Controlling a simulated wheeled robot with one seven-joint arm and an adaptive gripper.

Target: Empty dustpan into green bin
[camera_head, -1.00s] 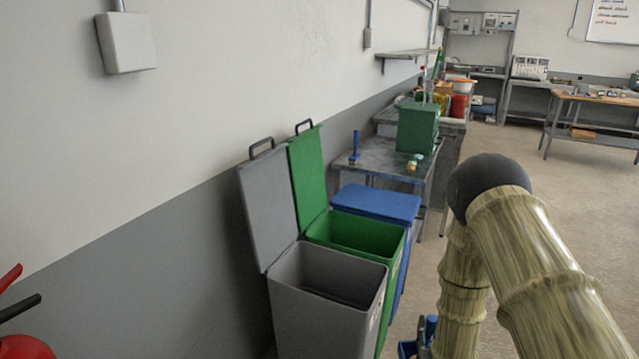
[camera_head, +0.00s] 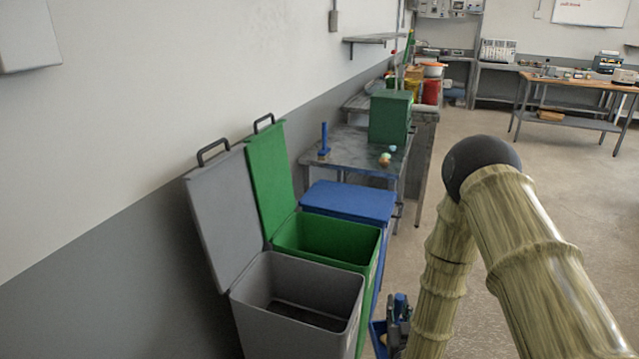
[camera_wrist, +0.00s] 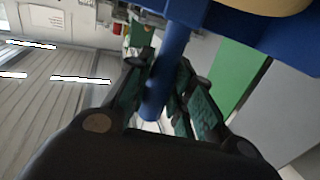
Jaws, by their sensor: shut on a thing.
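The green bin (camera_head: 330,243) stands between a grey bin and a blue bin along the wall. Its green lid (camera_head: 270,175) is open and leans back toward the wall. The blue dustpan (camera_head: 379,340) shows partly at the bottom edge of the head view, right of the bins and low beside my arm. My gripper (camera_head: 398,318) is shut on its blue handle, which crosses between the fingers in the wrist view (camera_wrist: 168,70). The wrist view shows the dustpan's blue body at the top, with a tan thing partly in view by it. The dustpan's contents are hard to make out.
The grey bin (camera_head: 300,290) is open in front, with its lid raised. The blue bin (camera_head: 350,202) behind is closed. A metal table (camera_head: 350,150) with a green box (camera_head: 390,117) stands farther back. Open floor (camera_head: 470,140) lies to the right.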

